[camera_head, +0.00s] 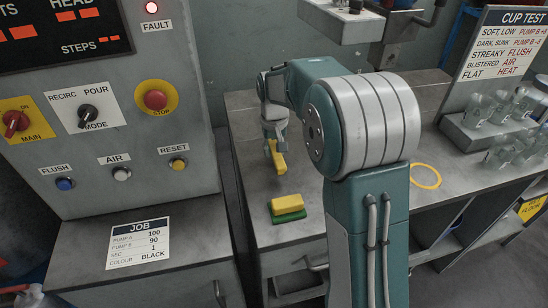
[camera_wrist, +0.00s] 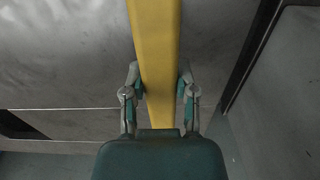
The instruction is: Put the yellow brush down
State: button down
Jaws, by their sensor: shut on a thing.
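My gripper (camera_head: 275,142) is shut on the yellow brush (camera_head: 278,160) and points down above the left part of the grey bench top. In the wrist view the brush (camera_wrist: 155,40) runs as a long yellow bar between the two fingers of my gripper (camera_wrist: 161,82). Its upper end runs out of that picture, and its lower end goes behind the gripper body. In the head view the brush hangs tilted. I cannot tell whether its lower end touches the bench (camera_head: 248,190).
A yellow block on a green base (camera_head: 288,217) lies on the bench just in front of the brush. A yellow ring mark (camera_head: 426,186) and a rack of clear cups (camera_head: 480,110) are to the right. The control cabinet (camera_head: 190,110) stands close on the left.

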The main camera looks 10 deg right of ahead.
jog(key=shift+f, duration=1.65)
jog(key=shift+c, duration=2)
grip_release()
